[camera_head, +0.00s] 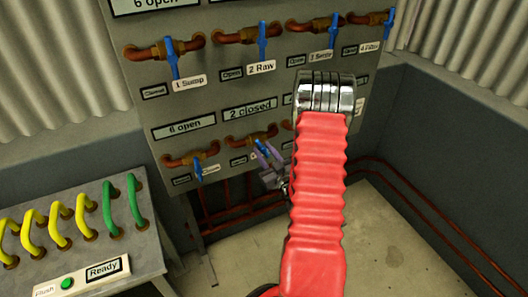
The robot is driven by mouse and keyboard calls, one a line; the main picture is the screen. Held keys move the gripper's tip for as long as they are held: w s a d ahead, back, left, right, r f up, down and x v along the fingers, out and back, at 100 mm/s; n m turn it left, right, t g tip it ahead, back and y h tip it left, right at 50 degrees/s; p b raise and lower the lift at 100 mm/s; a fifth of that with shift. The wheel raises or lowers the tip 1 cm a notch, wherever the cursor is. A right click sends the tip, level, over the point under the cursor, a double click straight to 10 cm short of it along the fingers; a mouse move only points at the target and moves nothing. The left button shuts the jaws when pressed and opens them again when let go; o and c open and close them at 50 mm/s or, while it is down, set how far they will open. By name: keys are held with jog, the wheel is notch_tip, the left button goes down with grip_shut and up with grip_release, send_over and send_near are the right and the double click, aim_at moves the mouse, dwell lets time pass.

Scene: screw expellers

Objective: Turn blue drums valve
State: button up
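A grey panel (228,84) carries two rows of copper pipe valves with blue handles. I cannot read a label naming drums. In the lower row, the left valve's blue handle (198,171) points down. The second valve's blue handle (262,147) is tilted, its lower end at my gripper (267,157). My gripper's purple-grey fingers lie close around or against this handle; I cannot tell whether they grip it. My red sleeved arm hides the right part of the lower row.
Upper-row blue handles include those by the labels 1 Sump (173,57) and 2 Raw (263,40). A grey console (148,250) with yellow and green hoses stands at lower left. Red pipes (425,217) run along the right wall. The floor (385,255) at right is clear.

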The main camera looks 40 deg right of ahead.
jog(key=shift+w, duration=0.15)
grip_shut()
dwell(0.4)
